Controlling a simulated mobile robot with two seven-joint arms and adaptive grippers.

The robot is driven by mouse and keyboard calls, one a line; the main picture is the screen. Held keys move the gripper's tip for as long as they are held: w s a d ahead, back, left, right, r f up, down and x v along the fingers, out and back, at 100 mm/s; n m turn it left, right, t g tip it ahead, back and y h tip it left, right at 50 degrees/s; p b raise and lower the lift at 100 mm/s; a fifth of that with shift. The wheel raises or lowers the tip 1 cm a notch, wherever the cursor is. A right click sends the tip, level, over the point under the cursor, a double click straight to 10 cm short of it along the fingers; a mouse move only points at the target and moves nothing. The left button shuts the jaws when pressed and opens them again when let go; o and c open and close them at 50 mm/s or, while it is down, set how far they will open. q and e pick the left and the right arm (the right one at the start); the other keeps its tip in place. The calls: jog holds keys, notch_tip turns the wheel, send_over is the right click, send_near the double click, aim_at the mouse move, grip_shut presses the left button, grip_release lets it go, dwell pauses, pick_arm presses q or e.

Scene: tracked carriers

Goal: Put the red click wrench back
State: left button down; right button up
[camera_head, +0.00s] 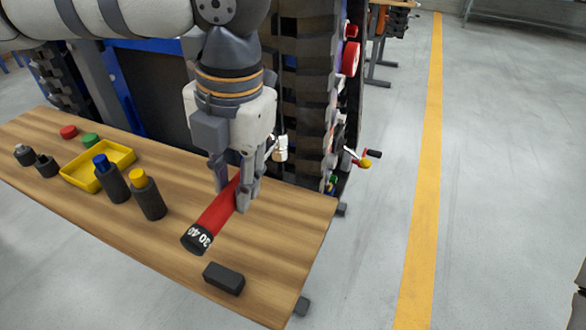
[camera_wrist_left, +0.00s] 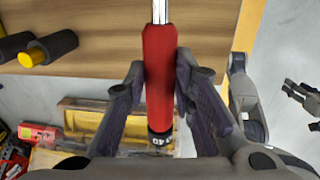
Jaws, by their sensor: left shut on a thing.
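The red click wrench (camera_head: 217,211) has a red handle and a black end ring with white numbers, near the right end of the wooden table. My left gripper (camera_head: 233,192) comes down from above and is shut on the red handle. In the left wrist view the handle (camera_wrist_left: 159,70) lies between both fingers, with its bright metal shaft leading up out of the picture. I cannot tell whether the wrench touches the table. A dark gripper-like shape (camera_wrist_left: 302,97), perhaps my right gripper, shows small at the right edge of the wrist view.
A black block (camera_head: 223,278) lies at the table's front right. Two dark bottles, blue-capped (camera_head: 112,182) and yellow-capped (camera_head: 148,196), stand left of the wrench beside a yellow tray (camera_head: 97,166). A dark tracked carrier (camera_head: 303,110) stands close behind the table.

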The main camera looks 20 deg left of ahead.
pick_arm(q)
jog(key=f, duration=0.9)
jog(key=shift+s+f, duration=0.35)
jog(key=shift+f, duration=0.05)
jog(key=c, duration=1.3)
grip_release()
jog(key=shift+c, duration=0.2)
notch_tip(320, 180, up, 12)
jog(key=d, duration=0.1)
jog(key=shift+d, duration=0.25)
